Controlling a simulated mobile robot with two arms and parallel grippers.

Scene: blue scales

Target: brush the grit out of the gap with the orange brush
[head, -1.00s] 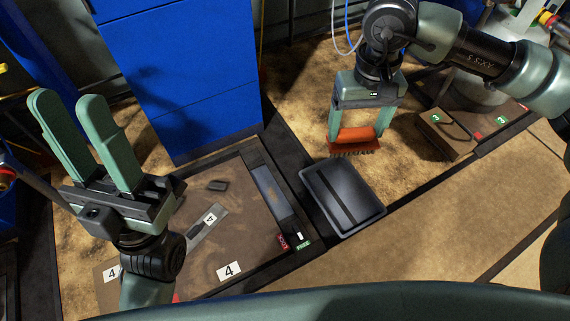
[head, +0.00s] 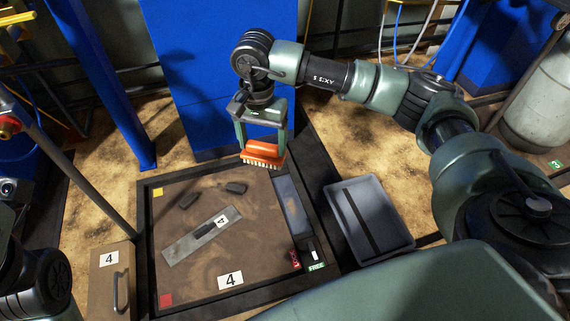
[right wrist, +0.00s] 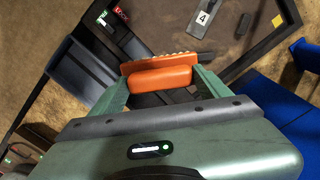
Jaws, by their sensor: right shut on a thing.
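My right gripper (head: 262,148) is shut on the orange brush (head: 264,151), bristles pointing down, above the far edge of the brown panel (head: 255,255) marked 4. In the right wrist view the brush (right wrist: 160,77) sits between both fingers. A grey metal plate (head: 180,249) lies on the panel with a dark narrow slot (head: 206,230) and a 4 label. I cannot tell whether this slot is the gap, or see grit in it. My left gripper's fingers are out of view.
A dark grey tray (head: 405,238) stands right of the panel's black frame. A handled box (head: 110,285) is at left; a blue cabinet (head: 225,75) rises behind.

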